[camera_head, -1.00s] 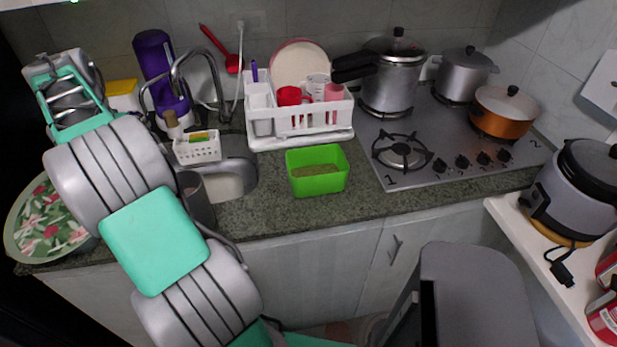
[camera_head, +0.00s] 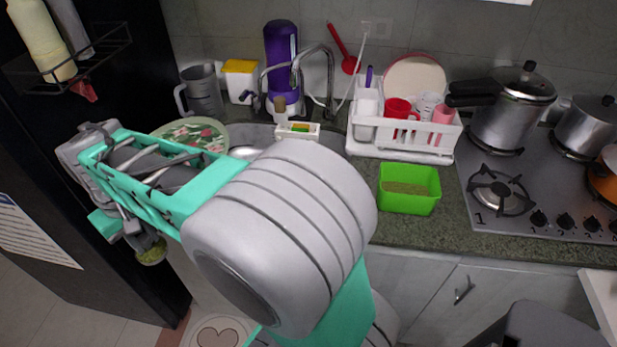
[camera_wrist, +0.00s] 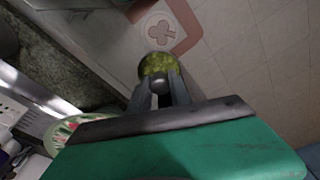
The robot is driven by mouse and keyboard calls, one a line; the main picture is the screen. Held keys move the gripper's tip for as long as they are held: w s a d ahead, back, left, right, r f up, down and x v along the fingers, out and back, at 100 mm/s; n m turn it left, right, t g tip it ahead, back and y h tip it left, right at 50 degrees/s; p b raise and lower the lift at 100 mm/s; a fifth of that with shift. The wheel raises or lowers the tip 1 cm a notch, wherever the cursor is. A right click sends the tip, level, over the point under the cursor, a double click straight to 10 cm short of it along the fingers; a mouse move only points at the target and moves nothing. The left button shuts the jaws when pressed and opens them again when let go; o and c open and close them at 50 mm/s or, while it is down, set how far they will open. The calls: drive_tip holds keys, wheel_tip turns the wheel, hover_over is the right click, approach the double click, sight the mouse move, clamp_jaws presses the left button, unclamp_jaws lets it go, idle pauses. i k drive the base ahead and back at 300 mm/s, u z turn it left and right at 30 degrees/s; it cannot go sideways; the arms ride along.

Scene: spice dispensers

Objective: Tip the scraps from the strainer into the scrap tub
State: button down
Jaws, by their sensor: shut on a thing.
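My gripper (camera_head: 140,235) is at the left in the head view, low beyond the teal wrist. In the wrist view my gripper (camera_wrist: 161,88) is shut on a small round thing with a mottled yellow-green face (camera_wrist: 158,65), which I take as the strainer with scraps. It also shows in the head view (camera_head: 151,254), hanging over the floor in front of the counter. Its rim and handle are mostly hidden by the fingers. An open bright green tub (camera_head: 408,203), with a brownish layer inside, stands on the counter right of my arm; it looks like the scrap tub.
A white dish rack (camera_head: 400,150) stands behind the green tub, with the stove (camera_head: 540,195) to its right. The sink tap (camera_head: 315,50) and a floral plate (camera_head: 190,128) are behind my arm. A dark tall cabinet (camera_head: 110,140) is close to my gripper on the left.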

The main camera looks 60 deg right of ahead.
sight(402, 188)
drive_tip(key=k, duration=0.5)
drive_tip(key=u, duration=1.6)
drive_tip(key=i, duration=0.65)
drive_tip(key=z, duration=4.4)
